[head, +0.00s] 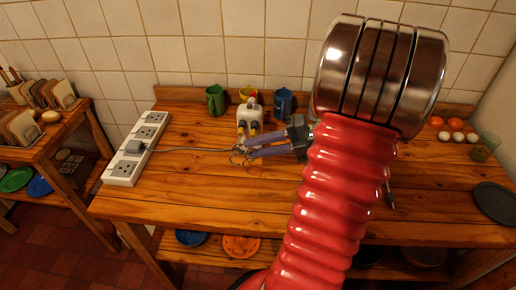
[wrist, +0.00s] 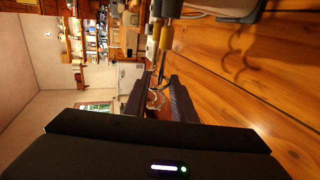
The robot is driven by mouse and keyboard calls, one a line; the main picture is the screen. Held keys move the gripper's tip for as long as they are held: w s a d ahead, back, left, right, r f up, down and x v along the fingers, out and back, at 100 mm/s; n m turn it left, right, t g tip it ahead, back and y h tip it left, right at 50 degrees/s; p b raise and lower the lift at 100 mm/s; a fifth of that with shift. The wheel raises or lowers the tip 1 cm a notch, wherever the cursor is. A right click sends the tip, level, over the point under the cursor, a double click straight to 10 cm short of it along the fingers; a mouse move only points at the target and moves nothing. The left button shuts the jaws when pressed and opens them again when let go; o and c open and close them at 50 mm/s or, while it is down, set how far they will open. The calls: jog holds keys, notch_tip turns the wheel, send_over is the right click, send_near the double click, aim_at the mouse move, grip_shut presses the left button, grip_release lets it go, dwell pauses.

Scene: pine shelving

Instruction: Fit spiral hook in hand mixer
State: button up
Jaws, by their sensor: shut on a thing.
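The white hand mixer (head: 250,111) stands on the wooden table, with two yellow-collared sockets facing the front. Its yellow collars (wrist: 166,37) also show at the top of the wrist view. My gripper (head: 246,149) has purple-grey fingers and is just in front of the mixer. In the wrist view my gripper (wrist: 156,102) is shut on the spiral hook (wrist: 154,98), a thin curled metal piece between the fingertips. Its curls (head: 237,156) show past the fingertips in the head view. A thin shaft runs toward a collar; I cannot tell whether it is inside or only in line.
A white power strip (head: 122,168) with a plug and grey cable (head: 190,151) lies at left. Several eggs and tomatoes and a dark plate (head: 496,203) are at right.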

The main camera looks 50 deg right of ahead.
jog(key=shift+w+d, duration=0.1)
jog(key=o, duration=1.1)
jog(key=v, duration=1.3)
jog(key=shift+s+d, duration=0.25)
jog(key=shift+d, duration=0.05)
